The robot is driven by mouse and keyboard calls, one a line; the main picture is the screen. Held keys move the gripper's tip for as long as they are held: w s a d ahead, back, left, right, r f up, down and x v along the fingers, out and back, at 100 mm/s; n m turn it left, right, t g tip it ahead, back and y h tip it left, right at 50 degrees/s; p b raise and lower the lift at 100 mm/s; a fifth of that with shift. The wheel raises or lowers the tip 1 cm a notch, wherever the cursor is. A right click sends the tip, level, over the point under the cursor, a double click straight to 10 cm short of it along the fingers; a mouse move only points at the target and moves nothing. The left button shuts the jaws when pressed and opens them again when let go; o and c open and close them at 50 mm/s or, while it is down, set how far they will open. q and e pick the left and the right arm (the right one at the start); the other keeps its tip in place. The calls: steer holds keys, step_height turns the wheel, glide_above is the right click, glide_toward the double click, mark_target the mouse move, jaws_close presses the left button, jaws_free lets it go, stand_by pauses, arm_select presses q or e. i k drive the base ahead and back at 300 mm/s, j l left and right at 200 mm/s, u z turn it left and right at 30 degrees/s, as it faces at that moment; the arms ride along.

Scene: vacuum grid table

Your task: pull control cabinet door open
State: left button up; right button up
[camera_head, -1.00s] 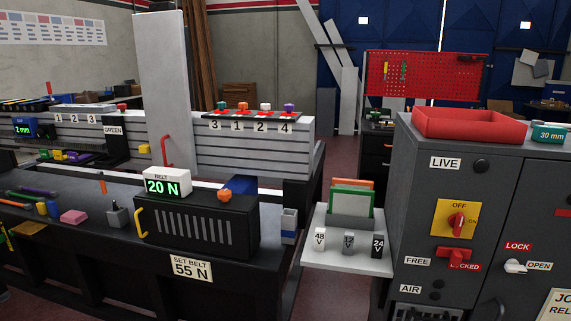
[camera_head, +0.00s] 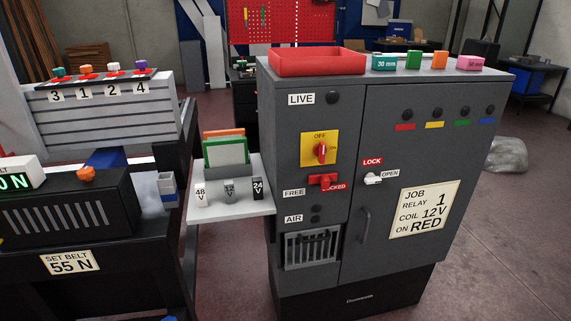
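The grey control cabinet (camera_head: 300,75) stands right of centre in the head view. Its door (camera_head: 410,150) is the wide right panel and sits flush with the front, shut. A dark vertical handle (camera_head: 365,225) is at the door's lower left edge. Above it a white latch knob (camera_head: 373,179) sits between the LOCK and OPEN labels, its tip toward OPEN. To the left are a red rotary switch (camera_head: 321,152) on a yellow plate marked OFF and a red slide (camera_head: 325,181) between FREE and LOCKED. Neither of my grippers shows.
A white side shelf (camera_head: 235,205) with voltage blocks juts from the cabinet's left side. A red tray (camera_head: 318,62) and coloured blocks sit on top. The black workbench (camera_head: 110,270) is at left. The floor (camera_head: 500,230) right of the cabinet is mostly clear.

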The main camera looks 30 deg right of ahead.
mark_target(428, 144)
steer(key=z, duration=1.75)
